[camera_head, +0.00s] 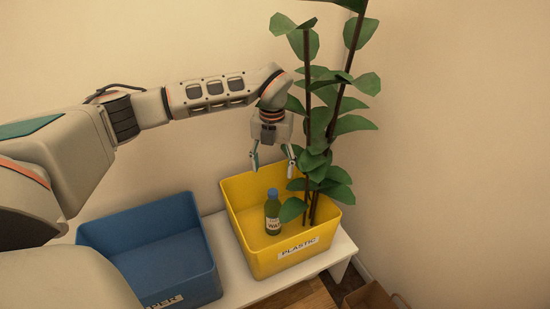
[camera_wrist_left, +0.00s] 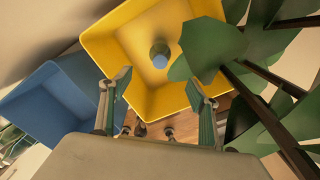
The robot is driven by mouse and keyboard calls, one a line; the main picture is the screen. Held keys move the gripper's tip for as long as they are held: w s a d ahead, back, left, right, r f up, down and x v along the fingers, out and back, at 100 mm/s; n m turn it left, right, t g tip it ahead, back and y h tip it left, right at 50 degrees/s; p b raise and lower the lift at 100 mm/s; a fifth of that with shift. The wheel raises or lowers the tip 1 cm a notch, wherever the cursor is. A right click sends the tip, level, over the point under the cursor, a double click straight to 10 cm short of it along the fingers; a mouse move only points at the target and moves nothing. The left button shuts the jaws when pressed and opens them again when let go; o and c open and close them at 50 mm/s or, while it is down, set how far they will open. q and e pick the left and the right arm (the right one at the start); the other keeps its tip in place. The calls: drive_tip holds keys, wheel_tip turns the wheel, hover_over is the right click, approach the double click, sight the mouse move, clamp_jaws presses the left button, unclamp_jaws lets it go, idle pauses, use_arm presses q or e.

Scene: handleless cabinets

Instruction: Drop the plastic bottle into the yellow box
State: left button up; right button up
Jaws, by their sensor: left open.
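The plastic bottle (camera_head: 272,212) is green with a blue cap and a pale label. It stands upright inside the yellow box (camera_head: 236,229), which has a label reading PLASTIC. In the left wrist view the bottle (camera_wrist_left: 160,55) shows from above, inside the yellow box (camera_wrist_left: 112,45). My left gripper (camera_head: 273,160) is above the yellow box, pointing down, open and empty; its fingers are apart from the bottle. It also shows in the left wrist view (camera_wrist_left: 158,90). My right gripper is in neither view.
A blue box (camera_head: 212,273) with a partly hidden label stands left of the yellow one on a white bench (camera_head: 232,275). A leafy plant (camera_head: 318,125) rises at the yellow box's right side, close to my left gripper. Walls stand behind and right.

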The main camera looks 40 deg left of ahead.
use_arm(q)
wheel_tip(320, 180, up, 6)
idle(0.6)
